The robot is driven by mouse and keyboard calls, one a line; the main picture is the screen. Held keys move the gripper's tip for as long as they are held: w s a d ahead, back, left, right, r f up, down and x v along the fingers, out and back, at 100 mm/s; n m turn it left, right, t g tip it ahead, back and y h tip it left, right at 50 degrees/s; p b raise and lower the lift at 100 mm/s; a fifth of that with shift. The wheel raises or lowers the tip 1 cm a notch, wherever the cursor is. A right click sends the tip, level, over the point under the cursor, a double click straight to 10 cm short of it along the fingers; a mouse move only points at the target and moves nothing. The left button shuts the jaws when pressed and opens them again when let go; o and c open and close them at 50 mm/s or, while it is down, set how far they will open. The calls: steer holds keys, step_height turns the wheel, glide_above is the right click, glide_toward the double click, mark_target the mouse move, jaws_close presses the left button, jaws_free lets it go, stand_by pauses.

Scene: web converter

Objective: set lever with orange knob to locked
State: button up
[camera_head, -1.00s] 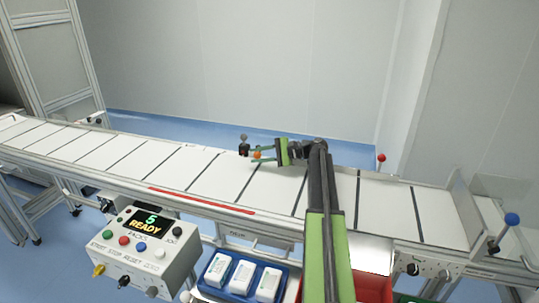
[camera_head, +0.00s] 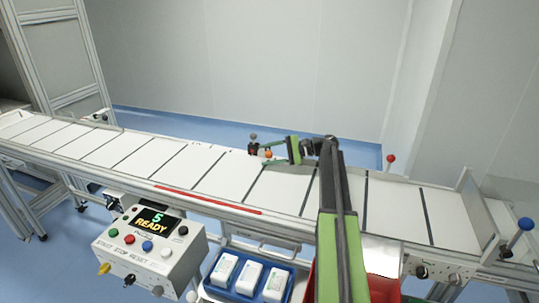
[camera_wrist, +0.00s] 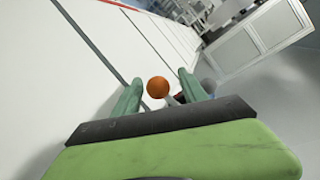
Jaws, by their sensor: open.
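The orange knob (camera_head: 268,154) of the lever sits at the far edge of the conveyor in the head view. In the wrist view the orange knob (camera_wrist: 158,87) lies between my two green fingers, with a short pale rod running down from it to the right. My gripper (camera_head: 268,152) is open, with a finger on each side of the knob; I cannot tell whether either finger touches it. It also shows in the wrist view (camera_wrist: 157,88). The lever's base is mostly hidden behind my gripper. No lock marking is legible.
A dark grey knob (camera_head: 253,137) stands just left of the orange one. A red-knobbed lever (camera_head: 391,159) is farther right, and a blue-knobbed one (camera_head: 525,224) at the right end. A control box (camera_head: 150,250) reading READY and a blue tray (camera_head: 222,286) of white boxes are in front.

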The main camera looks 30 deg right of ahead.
steer(key=shift+o, duration=0.7)
steer(key=r+p, duration=0.5)
steer(key=shift+s+d+r, duration=0.15)
steer(key=shift+d, duration=0.2)
steer(key=s+d+r+p, duration=0.3)
steer(key=s+d+p, duration=0.1)
steer(key=s, duration=0.1)
steer(key=s+d+r+p, duration=0.1)
steer(key=s+d+r, duration=0.1)
steer(key=s, duration=0.1)
steer(key=shift+s+d+r+p, duration=0.1)
steer(key=shift+d+r+p, duration=0.2)
steer(key=shift+r+p, duration=0.1)
steer(key=shift+c, duration=0.7)
steer(key=shift+s+d, duration=0.2)
